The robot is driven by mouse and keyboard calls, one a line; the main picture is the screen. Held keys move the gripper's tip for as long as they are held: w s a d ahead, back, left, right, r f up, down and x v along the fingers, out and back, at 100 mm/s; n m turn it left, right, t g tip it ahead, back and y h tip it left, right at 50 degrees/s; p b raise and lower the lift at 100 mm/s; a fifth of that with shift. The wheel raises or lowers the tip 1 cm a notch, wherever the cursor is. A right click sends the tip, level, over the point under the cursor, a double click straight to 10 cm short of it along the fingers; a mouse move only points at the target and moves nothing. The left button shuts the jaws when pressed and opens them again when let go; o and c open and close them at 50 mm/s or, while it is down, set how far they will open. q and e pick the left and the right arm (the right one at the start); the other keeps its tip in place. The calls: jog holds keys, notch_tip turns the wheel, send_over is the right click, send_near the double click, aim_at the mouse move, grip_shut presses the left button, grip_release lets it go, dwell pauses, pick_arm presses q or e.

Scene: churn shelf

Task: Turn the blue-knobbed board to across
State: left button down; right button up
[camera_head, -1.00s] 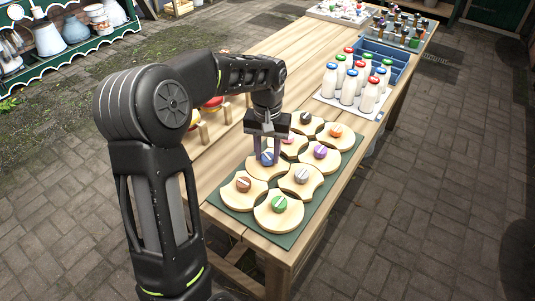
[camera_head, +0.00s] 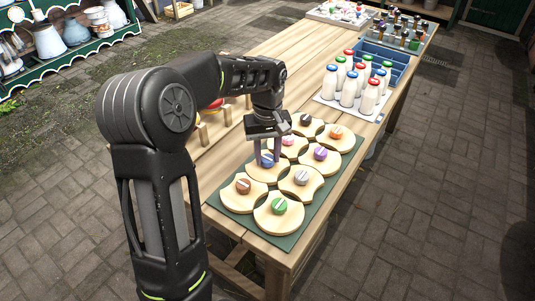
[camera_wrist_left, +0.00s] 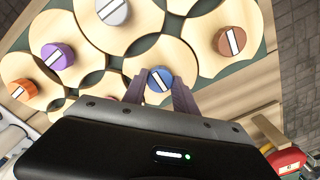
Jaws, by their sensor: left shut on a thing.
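The blue-knobbed board (camera_head: 259,174) is a pale wooden piece with cut-in sides on the green mat (camera_head: 287,241). Its blue knob (camera_wrist_left: 159,79) carries a white line, which slants in the left wrist view. My left gripper (camera_head: 267,159) points down over this board, its two fingers shut on the blue knob from either side. In the left wrist view the fingers (camera_wrist_left: 159,92) flank the knob. The fingers partly hide the knob in the head view. My right gripper is in neither view.
Boards with brown (camera_head: 243,186), green (camera_head: 279,205), grey (camera_head: 301,177), purple (camera_head: 320,153), orange (camera_head: 336,132) and other knobs crowd closely around it. Milk bottles (camera_head: 348,88) and a blue crate (camera_head: 385,60) stand farther back on the table. Bare wood lies along the table edges.

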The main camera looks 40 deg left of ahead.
aim_at(267, 158)
pick_arm(q)
jog(key=c, duration=1)
grip_release()
jog(key=shift+o, duration=0.2)
notch_tip(267, 158, up, 8)
jog(key=shift+f, duration=0.1)
